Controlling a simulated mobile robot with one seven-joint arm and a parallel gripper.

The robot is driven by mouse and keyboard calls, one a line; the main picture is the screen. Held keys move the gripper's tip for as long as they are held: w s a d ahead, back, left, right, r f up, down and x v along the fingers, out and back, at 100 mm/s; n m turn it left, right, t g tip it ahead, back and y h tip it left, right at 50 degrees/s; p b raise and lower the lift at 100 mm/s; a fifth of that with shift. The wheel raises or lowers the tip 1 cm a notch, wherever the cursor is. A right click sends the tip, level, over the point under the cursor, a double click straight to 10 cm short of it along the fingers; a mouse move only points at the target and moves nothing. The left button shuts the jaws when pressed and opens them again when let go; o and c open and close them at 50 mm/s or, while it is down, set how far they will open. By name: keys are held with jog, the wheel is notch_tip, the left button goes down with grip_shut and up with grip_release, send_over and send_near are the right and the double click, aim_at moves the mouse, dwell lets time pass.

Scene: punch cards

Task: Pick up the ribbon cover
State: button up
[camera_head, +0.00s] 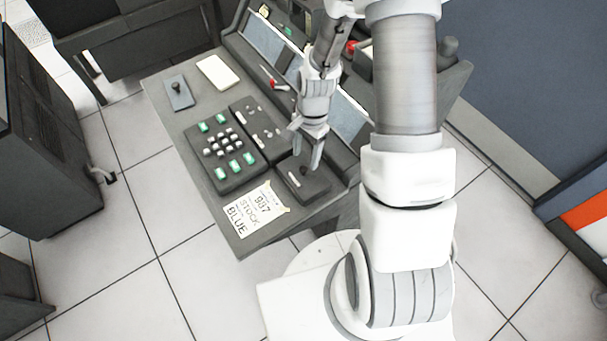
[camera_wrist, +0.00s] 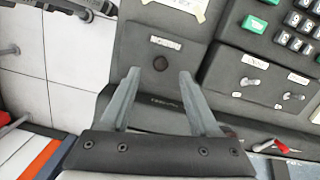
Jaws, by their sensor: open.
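The ribbon cover looks to be the dark grey panel (camera_head: 304,188) with a small round knob, at the console's near right corner in the head view. My gripper (camera_head: 308,158) points down above the panel. I cannot tell whether the tips touch the panel.
A keypad with green and white keys (camera_head: 222,150) and a switch panel (camera_head: 262,125) lie beside the cover. A paper note (camera_head: 249,211) is taped on the console's front edge. Sloped screens (camera_head: 345,120) rise behind. A red-handled lever (camera_wrist: 280,147) shows in the wrist view.

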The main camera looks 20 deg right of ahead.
aim_at(304, 168)
jog(key=shift+s+a+f, duration=0.1)
jog(key=shift+a+f, duration=0.05)
jog(key=shift+f, duration=1.05)
jog(key=shift+a+f, duration=0.1)
jog(key=shift+f, duration=1.05)
grip_shut()
